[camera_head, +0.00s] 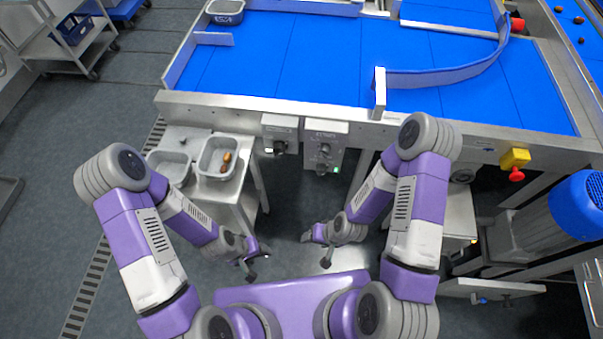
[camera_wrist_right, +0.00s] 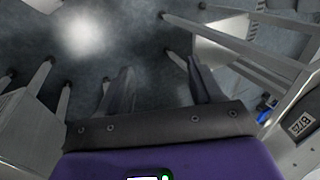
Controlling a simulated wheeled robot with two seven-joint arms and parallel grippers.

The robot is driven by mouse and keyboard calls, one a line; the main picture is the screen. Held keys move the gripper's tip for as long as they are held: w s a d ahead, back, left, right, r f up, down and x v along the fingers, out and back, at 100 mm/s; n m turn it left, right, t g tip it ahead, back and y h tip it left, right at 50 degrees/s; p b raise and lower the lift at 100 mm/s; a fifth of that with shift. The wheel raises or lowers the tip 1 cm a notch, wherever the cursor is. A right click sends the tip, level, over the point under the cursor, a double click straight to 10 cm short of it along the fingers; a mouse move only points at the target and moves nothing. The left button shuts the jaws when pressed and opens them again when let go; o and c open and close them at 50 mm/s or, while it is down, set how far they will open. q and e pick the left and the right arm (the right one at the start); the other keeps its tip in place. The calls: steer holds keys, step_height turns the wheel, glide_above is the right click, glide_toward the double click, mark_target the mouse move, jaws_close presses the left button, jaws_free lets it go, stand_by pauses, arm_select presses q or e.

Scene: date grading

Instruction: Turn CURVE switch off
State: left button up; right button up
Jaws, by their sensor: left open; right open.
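Two grey control boxes hang on the front edge of the blue conveyor: a smaller left box (camera_head: 281,125) with a dark knob below its label, and a larger right box (camera_head: 324,140) with knobs and a green light. Their labels are too small to read, so I cannot tell which knob is the CURVE switch or how it is set. My left gripper (camera_head: 256,263) is open and empty, below and left of the boxes. My right gripper (camera_head: 320,252) is below the right box, apart from it. In the right wrist view its fingers (camera_wrist_right: 163,92) are spread with only floor between them.
A red stop button on a yellow box (camera_head: 515,160) and a blue motor (camera_head: 580,205) are at right. Open floor lies below the control boxes.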

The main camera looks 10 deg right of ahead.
steer(key=w+a+f+t+b, duration=0.25)
steer(key=w+f+t, duration=0.2)
steer(key=w, duration=0.25)
steer(key=m+t+h+b, duration=0.9)
steer(key=m+t+b, duration=0.1)
steer(key=m+t, duration=0.15)
glide_toward(321, 175)
steer(key=w, duration=0.3)
steer(key=shift+w+d+r+b, duration=0.1)
steer(key=shift+w+d+b, duration=0.6)
steer(key=shift+w, duration=0.25)
steer(key=shift+b+x, duration=0.8)
steer(key=shift+x, duration=1.95)
steer(key=shift+s, duration=0.1)
